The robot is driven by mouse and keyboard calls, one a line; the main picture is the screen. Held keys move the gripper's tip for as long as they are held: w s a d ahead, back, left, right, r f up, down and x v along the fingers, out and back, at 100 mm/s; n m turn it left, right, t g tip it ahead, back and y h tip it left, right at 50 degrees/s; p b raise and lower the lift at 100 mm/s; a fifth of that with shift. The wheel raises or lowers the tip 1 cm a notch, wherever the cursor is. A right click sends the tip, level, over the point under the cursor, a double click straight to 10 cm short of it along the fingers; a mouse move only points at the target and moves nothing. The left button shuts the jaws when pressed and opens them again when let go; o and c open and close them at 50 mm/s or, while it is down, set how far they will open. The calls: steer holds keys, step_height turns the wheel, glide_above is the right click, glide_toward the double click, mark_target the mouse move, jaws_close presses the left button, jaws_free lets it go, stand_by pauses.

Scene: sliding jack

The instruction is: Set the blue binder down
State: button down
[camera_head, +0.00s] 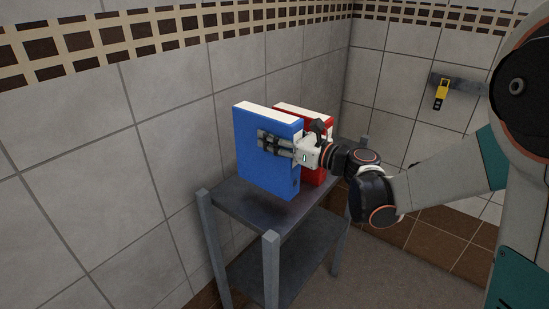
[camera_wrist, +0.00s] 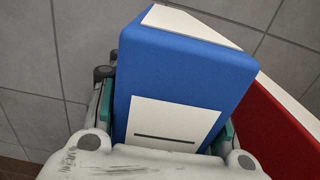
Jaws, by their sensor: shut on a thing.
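The blue binder (camera_head: 266,150) is upright in my gripper (camera_head: 277,144), which is shut on it from the right. In the head view the binder is over the small grey table (camera_head: 236,201), and a dark shadow lies on the tabletop below it. Its lower edge seems a little above the top, though the exact gap is hard to judge. The wrist view shows the binder (camera_wrist: 172,79) with its white label facing me, between the fingers.
A red binder (camera_head: 317,130) stands close behind the blue one; it also shows at the right of the wrist view (camera_wrist: 271,137). Tiled walls (camera_head: 150,130) enclose the table. A yellow item (camera_head: 441,93) hangs on the right wall. The tabletop's near left part is bare.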

mark_target(280, 176)
steer(key=shift+f+b, duration=0.65)
steer(key=shift+f, duration=2.05)
steer(key=shift+f, duration=0.15)
steer(key=c, duration=0.8)
jaws_free()
